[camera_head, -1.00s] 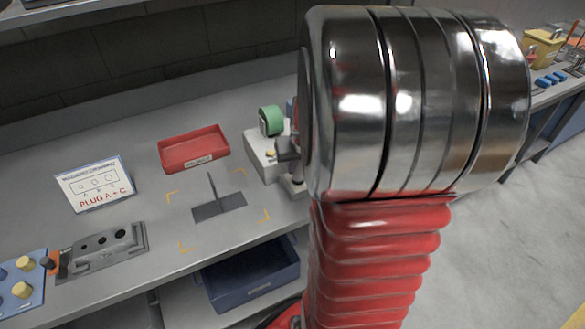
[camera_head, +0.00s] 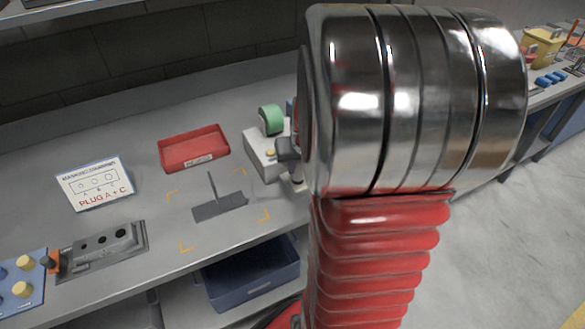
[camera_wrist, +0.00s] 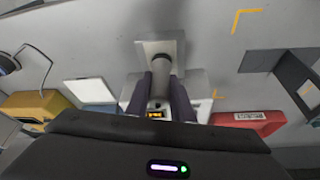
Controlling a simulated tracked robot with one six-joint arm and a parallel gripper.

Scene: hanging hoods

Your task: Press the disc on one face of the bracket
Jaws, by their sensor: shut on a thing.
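The bracket (camera_head: 219,205) is a dark grey base plate with a thin upright fin, standing on the bench between orange corner marks. In the wrist view it shows at the right (camera_wrist: 286,72). My gripper (camera_wrist: 160,78) has its dark fingers shut on a grey cylindrical tool (camera_wrist: 160,62) with a square plate at its far end. In the head view my gripper (camera_head: 287,150) is right of the bracket, beside a pale dispenser box (camera_head: 262,160) with a green roll (camera_head: 271,120); my wrist hides part of it. I cannot make out a disc on the bracket or the tool.
A red tray (camera_head: 194,148) lies behind the bracket. A sign (camera_head: 95,184) and a grey block with holes (camera_head: 104,246) stand at the left, near a blue board (camera_head: 25,290). A blue bin (camera_head: 250,275) is below the bench's front edge. Bench around the bracket is clear.

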